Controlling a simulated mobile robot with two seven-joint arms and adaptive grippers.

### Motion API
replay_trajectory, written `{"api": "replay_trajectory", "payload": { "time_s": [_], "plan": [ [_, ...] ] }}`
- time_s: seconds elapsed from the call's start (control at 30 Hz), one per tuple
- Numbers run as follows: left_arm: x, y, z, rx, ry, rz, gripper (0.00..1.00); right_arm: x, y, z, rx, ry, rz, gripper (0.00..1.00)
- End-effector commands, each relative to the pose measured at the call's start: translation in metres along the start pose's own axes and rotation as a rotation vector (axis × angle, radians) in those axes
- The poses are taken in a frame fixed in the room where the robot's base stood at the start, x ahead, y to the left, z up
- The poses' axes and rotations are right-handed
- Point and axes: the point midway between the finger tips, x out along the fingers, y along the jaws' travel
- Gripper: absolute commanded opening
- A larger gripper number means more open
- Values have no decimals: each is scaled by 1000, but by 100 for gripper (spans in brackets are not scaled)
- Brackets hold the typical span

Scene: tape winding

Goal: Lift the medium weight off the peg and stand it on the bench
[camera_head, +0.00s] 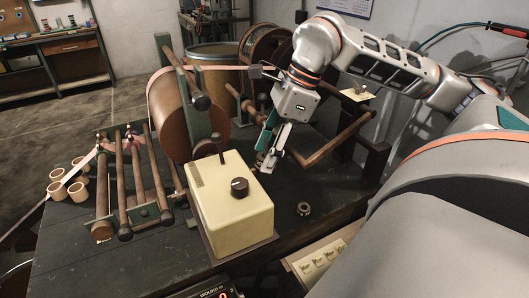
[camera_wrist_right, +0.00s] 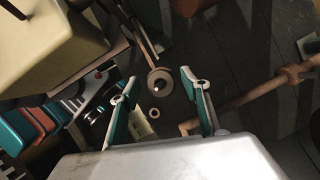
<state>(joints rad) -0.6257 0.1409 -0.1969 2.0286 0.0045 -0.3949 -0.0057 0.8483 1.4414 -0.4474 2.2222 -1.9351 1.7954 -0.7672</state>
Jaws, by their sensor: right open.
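My right gripper (camera_head: 270,157) points down behind the cream box, with its fingers apart. In the right wrist view its two fingertips (camera_wrist_right: 158,80) stand on either side of a round brown weight (camera_wrist_right: 160,87). The weight has a bright peg end at its centre. I cannot tell whether either finger touches it. In the head view the weight is mostly hidden by the gripper. A smaller ring-shaped weight (camera_head: 303,209) lies flat on the dark bench (camera_head: 330,200); it also shows in the wrist view (camera_wrist_right: 153,113). My left gripper is out of view.
The cream box (camera_head: 230,205) with a dark knob and lever stands close to the gripper. A brown drum (camera_head: 185,115) with pink tape and wooden rollers (camera_head: 130,180) are to the left. A wooden crank bar (camera_head: 335,140) is at right. Bare bench surrounds the small ring.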

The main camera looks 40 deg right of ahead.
Motion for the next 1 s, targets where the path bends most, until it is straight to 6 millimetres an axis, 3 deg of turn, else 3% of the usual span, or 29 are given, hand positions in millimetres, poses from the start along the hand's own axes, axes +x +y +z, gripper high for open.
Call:
{"api": "replay_trajectory", "payload": {
  "time_s": [0.2,0.4,0.77,1.0],
  "plan": [
    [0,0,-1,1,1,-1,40,0,0,0,0,-1,-1,46],
    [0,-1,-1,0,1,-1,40,0,0,0,0,-1,-1,0],
    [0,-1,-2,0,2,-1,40,-2,0,1,0,-2,-2,0],
    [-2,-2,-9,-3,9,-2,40,-23,-1,10,-1,-5,-5,0]
  ]
}}
